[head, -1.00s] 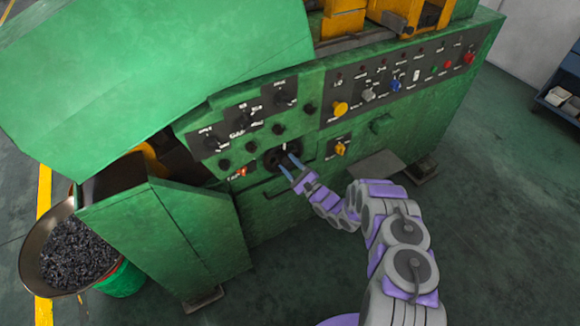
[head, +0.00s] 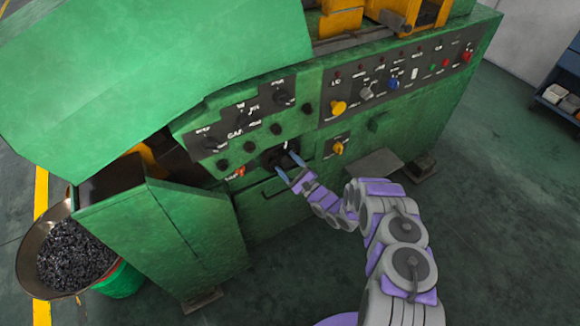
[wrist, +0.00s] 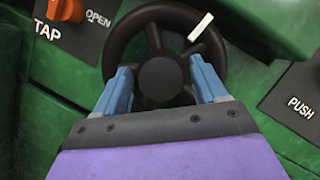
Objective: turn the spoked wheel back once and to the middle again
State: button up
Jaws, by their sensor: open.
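The spoked wheel (head: 271,158) is small and black, on the green machine's front panel, partly hidden by my fingers in the head view. In the wrist view the wheel (wrist: 113,42) shows a round hub, thin spokes and a white mark on its upper right rim. My gripper (head: 285,161) is open at the wheel. In the wrist view my gripper (wrist: 162,65) has one blue finger on each side of the hub, overlapping the wheel's lower half. I cannot tell whether the fingers touch it.
An orange tap knob (wrist: 66,10) sits left of the wheel, and a PUSH plate (wrist: 298,98) right of it. A yellow knob (head: 338,148) and several black knobs surround the wheel. A handle (head: 279,190) lies below. A pan of dark parts (head: 75,255) stands left.

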jog(key=p+v, duration=0.1)
jog(key=v, duration=1.6)
jog(key=shift+d+f+p, duration=0.2)
jog(key=shift+f+p, duration=0.05)
jog(key=shift+p, duration=0.1)
jog(key=shift+s, duration=0.1)
